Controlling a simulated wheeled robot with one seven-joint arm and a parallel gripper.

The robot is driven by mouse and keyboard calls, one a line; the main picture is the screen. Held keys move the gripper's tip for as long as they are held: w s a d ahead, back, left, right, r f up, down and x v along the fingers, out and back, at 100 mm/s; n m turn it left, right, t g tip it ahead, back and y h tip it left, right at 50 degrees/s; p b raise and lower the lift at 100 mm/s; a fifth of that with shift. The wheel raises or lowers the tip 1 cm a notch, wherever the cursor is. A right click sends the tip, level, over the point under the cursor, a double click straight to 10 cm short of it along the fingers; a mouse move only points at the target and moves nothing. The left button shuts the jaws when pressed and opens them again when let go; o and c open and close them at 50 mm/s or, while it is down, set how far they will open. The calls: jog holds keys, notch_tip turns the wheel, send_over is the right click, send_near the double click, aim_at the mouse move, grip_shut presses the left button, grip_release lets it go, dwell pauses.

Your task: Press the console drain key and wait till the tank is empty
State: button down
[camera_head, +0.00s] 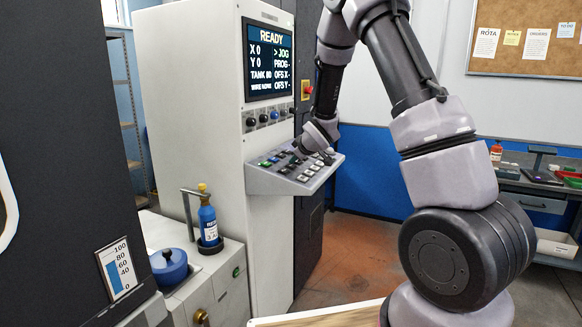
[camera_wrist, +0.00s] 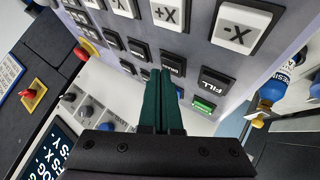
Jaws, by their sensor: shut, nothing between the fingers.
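The console (camera_head: 297,172) has a sloped panel of dark and pale keys. Its screen (camera_head: 269,60) reads READY, X 0, Y 0, TANK 80. The tank gauge (camera_head: 116,270) at the lower left shows a blue column high on its scale. My gripper (camera_head: 299,152) is over the left part of the panel. In the wrist view its green fingers (camera_wrist: 158,76) are shut and empty, their tips close to a dark key (camera_wrist: 172,66) whose label is partly legible; I cannot tell whether they touch it. The FILL key (camera_wrist: 217,78) sits beside it, with a lit green key (camera_wrist: 204,105) nearby.
A blue resin bottle (camera_head: 208,222) stands in a holder left of the console, near a blue lidded pot (camera_head: 169,266). A workbench (camera_head: 535,190) stands at the right.

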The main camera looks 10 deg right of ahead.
jog(key=shift+f, duration=0.25)
dwell(0.4)
jog(key=shift+d+r, duration=0.1)
jog(key=shift+r, duration=0.65)
jog(key=shift+s+d+r, duration=0.1)
jog(key=shift+d+r, duration=0.05)
jog(key=shift+r, duration=0.65)
jog(key=shift+s+d+r, duration=0.1)
jog(key=shift+s+r, duration=0.05)
jog(key=shift+r, duration=0.7)
jog(key=shift+s+d+r, duration=0.1)
jog(key=shift+d+r, duration=0.05)
jog(key=shift+r, duration=0.65)
